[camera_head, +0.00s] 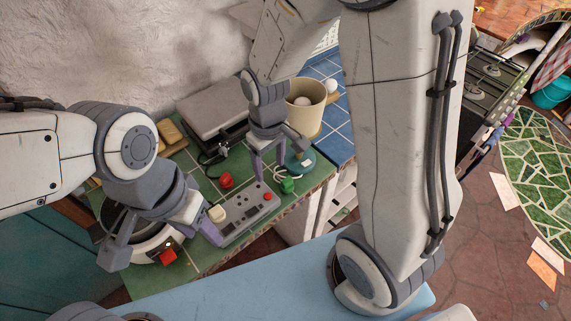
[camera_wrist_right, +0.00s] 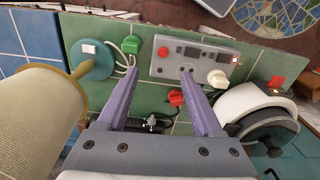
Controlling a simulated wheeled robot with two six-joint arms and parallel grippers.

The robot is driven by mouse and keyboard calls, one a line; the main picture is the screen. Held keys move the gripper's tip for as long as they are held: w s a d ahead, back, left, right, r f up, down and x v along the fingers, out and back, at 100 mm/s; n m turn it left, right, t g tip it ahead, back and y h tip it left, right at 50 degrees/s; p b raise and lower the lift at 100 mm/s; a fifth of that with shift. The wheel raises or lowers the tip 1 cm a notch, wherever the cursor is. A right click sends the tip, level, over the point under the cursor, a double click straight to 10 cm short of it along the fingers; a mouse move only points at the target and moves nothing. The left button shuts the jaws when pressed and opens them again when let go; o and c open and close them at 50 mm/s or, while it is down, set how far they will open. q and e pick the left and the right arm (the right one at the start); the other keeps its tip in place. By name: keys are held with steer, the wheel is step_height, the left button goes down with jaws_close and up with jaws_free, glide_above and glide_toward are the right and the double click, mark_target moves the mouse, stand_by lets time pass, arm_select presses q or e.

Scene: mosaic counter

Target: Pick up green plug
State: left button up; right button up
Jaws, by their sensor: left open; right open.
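The green plug (camera_head: 287,186) lies on the green tiled counter beside the right end of the grey socket panel (camera_head: 243,212). In the right wrist view the green plug (camera_wrist_right: 131,45) is at the upper left, apart from the panel (camera_wrist_right: 168,68), with a pale cord by it. My right gripper (camera_head: 280,164) points down over the counter behind the panel. Its purple fingers (camera_wrist_right: 158,75) are spread and empty, and the plug is beyond the left fingertip. My left gripper (camera_head: 162,248) is open and empty over the counter's left part, beside the white round appliance (camera_head: 148,233).
A red plug (camera_head: 226,180) lies behind the panel; a cream plug (camera_head: 217,213) is at its left end. A teal round base (camera_head: 301,163) stands near the green plug. A beige bin (camera_head: 316,118) is at the back right. A grey flat appliance (camera_head: 205,105) stands behind.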

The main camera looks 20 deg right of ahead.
steer(key=w+d+f+p, duration=0.1)
steer(key=w+d+f, duration=0.2)
steer(key=d+f, duration=0.15)
glide_above(287, 180)
step_height(287, 180, down, 4)
steer(key=shift+a+r+m+p, duration=0.15)
steer(key=shift+r+m+p, duration=0.1)
steer(key=shift+m+p, duration=0.15)
steer(key=shift+f+p, duration=0.95)
steer(key=shift+f, duration=2.05)
steer(key=c, duration=1)
steer(key=shift+r, duration=0.1)
steer(key=shift+c, duration=0.2)
